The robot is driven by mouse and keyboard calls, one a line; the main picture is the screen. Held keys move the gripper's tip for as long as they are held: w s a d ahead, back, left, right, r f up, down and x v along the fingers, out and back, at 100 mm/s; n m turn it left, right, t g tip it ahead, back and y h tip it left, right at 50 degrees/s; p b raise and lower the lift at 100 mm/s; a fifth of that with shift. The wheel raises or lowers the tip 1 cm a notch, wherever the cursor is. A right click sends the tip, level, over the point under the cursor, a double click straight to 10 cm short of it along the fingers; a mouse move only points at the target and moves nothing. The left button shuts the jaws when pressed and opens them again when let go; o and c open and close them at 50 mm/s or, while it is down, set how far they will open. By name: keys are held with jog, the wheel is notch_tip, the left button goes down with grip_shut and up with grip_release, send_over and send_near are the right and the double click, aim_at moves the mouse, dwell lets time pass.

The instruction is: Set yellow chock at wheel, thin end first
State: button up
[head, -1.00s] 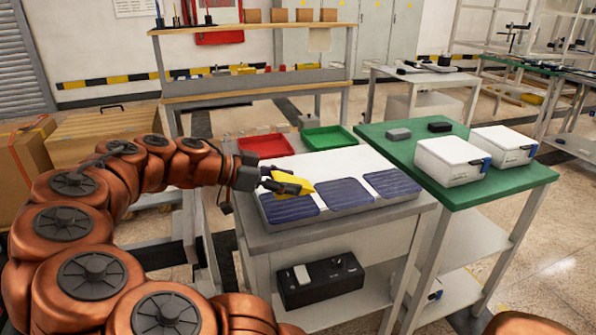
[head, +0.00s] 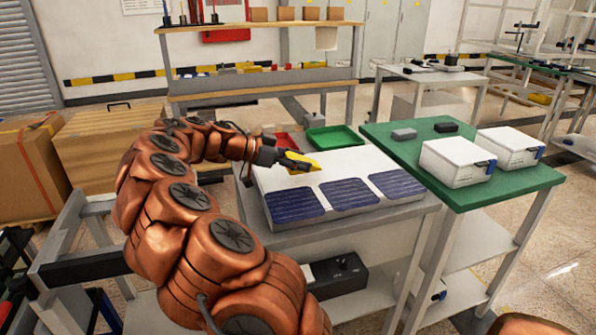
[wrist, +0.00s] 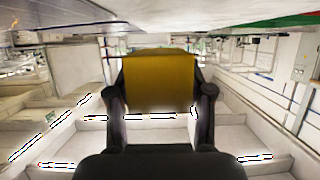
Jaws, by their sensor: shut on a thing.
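The yellow chock (head: 301,161) is in my gripper (head: 284,158), above the white surface of the near workbench in the head view. In the wrist view the chock (wrist: 160,80) fills the space between the two dark fingers of my gripper (wrist: 158,92), and a broad flat yellow face shows. The fingers are shut on its sides. I cannot tell which end is the thin one in the wrist view. No wheel is recognisable in either view.
Dark blue panels (head: 348,194) lie along the front of the white board (head: 270,181). A green tray (head: 335,137) and a partly hidden red tray stand behind. A green-topped table (head: 480,200) with white boxes (head: 455,163) stands right. A black box lies on the lower shelf.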

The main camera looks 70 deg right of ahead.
jog(key=shift+s+f, duration=0.1)
jog(key=shift+f, duration=1.45)
jog(key=shift+f, duration=0.1)
jog(key=o, duration=1.3)
jog(key=shift+o, duration=0.2)
jog(key=v, duration=1)
jog(key=shift+w+a+r, duration=0.15)
jog(key=shift+w+r, duration=0.05)
jog(key=shift+v, duration=0.85)
